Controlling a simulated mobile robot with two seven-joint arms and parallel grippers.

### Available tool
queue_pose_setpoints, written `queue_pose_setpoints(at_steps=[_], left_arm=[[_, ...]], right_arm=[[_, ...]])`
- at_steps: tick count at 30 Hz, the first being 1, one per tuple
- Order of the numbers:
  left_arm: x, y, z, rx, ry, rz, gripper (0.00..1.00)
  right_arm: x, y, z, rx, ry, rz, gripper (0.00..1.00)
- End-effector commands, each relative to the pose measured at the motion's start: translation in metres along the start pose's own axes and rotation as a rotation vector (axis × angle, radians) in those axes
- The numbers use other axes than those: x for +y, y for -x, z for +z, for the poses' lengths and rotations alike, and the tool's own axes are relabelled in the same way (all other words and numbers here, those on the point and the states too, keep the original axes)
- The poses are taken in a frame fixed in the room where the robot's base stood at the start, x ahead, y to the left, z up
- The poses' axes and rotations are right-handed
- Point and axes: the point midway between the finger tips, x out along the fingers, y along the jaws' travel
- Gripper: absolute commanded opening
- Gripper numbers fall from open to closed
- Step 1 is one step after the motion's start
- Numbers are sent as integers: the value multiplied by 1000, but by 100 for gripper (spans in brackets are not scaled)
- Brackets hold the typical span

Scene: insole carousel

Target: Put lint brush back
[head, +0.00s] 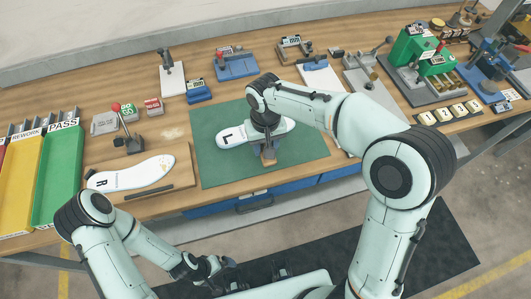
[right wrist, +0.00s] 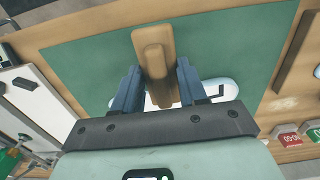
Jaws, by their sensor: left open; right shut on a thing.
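The lint brush is a wooden-backed block (right wrist: 155,62) between the two blue fingers of my right gripper (right wrist: 153,88). In the head view my right gripper (head: 267,152) is over the green mat, and a small wooden end of the brush (head: 262,163) shows under it. The gripper is shut on the brush. A white insole marked L (head: 232,136) lies on the green mat (head: 215,170), partly hidden by my right arm. Whether the brush touches the insole or mat cannot be told. My left gripper (head: 222,268) is open and empty, low in front of the bench.
A white insole marked R (head: 130,175) lies on a wooden board at the left, with a dark bar (head: 147,192) before it. Yellow REWORK (head: 22,180) and green PASS (head: 62,180) trays stand far left. Several fixtures line the back, including a blue one (head: 236,66).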

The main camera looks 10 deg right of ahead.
Motion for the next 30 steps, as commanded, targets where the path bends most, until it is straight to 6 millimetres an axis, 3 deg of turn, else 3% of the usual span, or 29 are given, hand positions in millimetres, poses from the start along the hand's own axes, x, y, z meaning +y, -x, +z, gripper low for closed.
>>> queue_pose_setpoints(at_steps=[10,23,24,26,30], left_arm=[[-2,-5,2,-3,1,-1,100],[-4,-8,2,-4,1,-1,100],[-4,-8,2,-4,1,-1,100],[-4,-8,2,-4,1,-1,100],[-3,-7,2,-4,1,-1,100]], right_arm=[[0,-43,0,-2,-1,1,18],[0,-49,0,0,-1,0,18],[0,-49,0,0,0,0,48],[0,-48,0,0,0,0,67],[0,-48,0,0,0,0,67]])
